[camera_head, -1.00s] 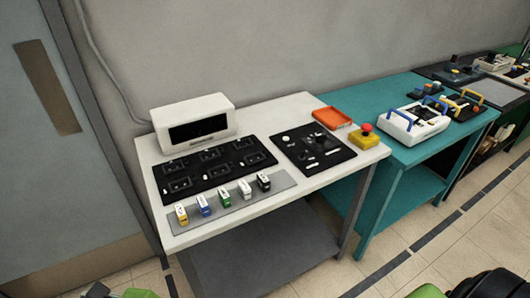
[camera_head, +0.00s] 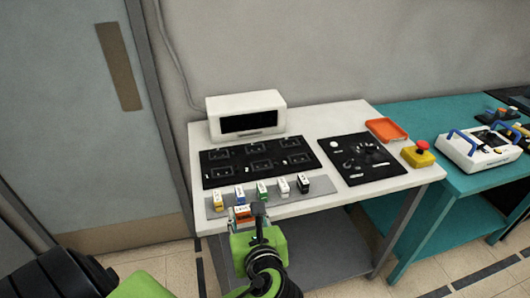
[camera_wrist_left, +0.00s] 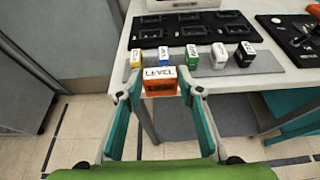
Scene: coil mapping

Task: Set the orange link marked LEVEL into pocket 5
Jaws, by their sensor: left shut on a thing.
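The orange link (camera_wrist_left: 161,81) has a white top marked LEVEL. My left gripper (camera_wrist_left: 160,92) is shut on it, one finger at each side. In the head view the orange link (camera_head: 242,214) is held at the front edge of the white table, in front of the grey strip. My left gripper (camera_head: 241,223) is partly hidden there by its own arm. The black pocket board (camera_head: 226,180) lies behind the strip, with several pockets in two rows. Its pocket numbers are too small to read. My right gripper is not in view.
A grey strip (camera_head: 265,202) holds a row of yellow, blue, green, white and black links. A white display box (camera_head: 246,114) stands behind the board. To the right are a black panel (camera_head: 359,159), an orange tray (camera_head: 387,130) and a red-and-yellow button (camera_head: 419,156).

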